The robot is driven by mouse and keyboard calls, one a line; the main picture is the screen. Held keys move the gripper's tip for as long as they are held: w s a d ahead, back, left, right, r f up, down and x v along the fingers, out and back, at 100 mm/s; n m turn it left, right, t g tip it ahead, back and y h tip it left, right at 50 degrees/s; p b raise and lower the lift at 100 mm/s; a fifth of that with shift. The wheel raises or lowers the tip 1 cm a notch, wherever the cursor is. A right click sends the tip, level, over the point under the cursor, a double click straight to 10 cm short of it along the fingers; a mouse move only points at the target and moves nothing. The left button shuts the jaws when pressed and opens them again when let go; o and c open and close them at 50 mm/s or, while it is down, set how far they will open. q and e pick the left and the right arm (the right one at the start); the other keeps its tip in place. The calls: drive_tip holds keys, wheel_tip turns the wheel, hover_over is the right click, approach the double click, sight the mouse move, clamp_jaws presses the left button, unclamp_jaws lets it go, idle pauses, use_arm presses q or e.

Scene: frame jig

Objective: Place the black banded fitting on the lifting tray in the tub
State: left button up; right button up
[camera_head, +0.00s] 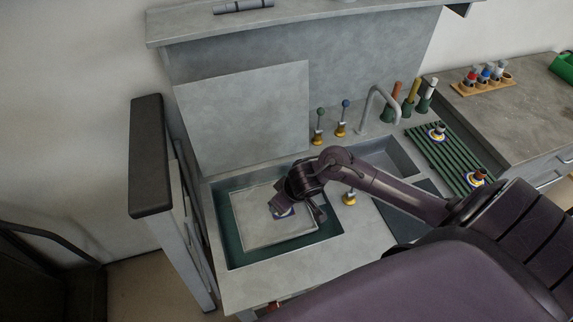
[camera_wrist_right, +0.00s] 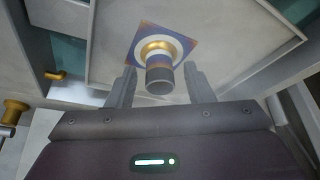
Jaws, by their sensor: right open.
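A grey cylindrical fitting (camera_wrist_right: 159,80) with a gold collar stands on a square blue-and-orange marked pad on the lifting tray (camera_head: 252,231) in the green-lined tub (camera_head: 236,256). A black band on it is not clear. My right gripper (camera_wrist_right: 160,73) is open, with one finger on each side of the fitting and a visible gap at both sides. In the head view my right gripper (camera_head: 298,209) is low over the tray and hides most of the fitting. My left gripper is not in view.
A green slatted rack (camera_head: 455,153) at right holds two more fittings on round bases (camera_head: 437,131) (camera_head: 476,179). A tap (camera_head: 372,100) and two knobbed levers (camera_head: 318,125) stand behind the tub. A grey panel (camera_head: 245,110) leans at the back.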

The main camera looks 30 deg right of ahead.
drive_tip(key=p+v, duration=0.3)
drive_tip(key=v, duration=0.8)
drive_tip(key=shift+r, duration=0.4)
drive_tip(key=shift+s+d, duration=0.1)
drive_tip(key=shift+s, duration=0.05)
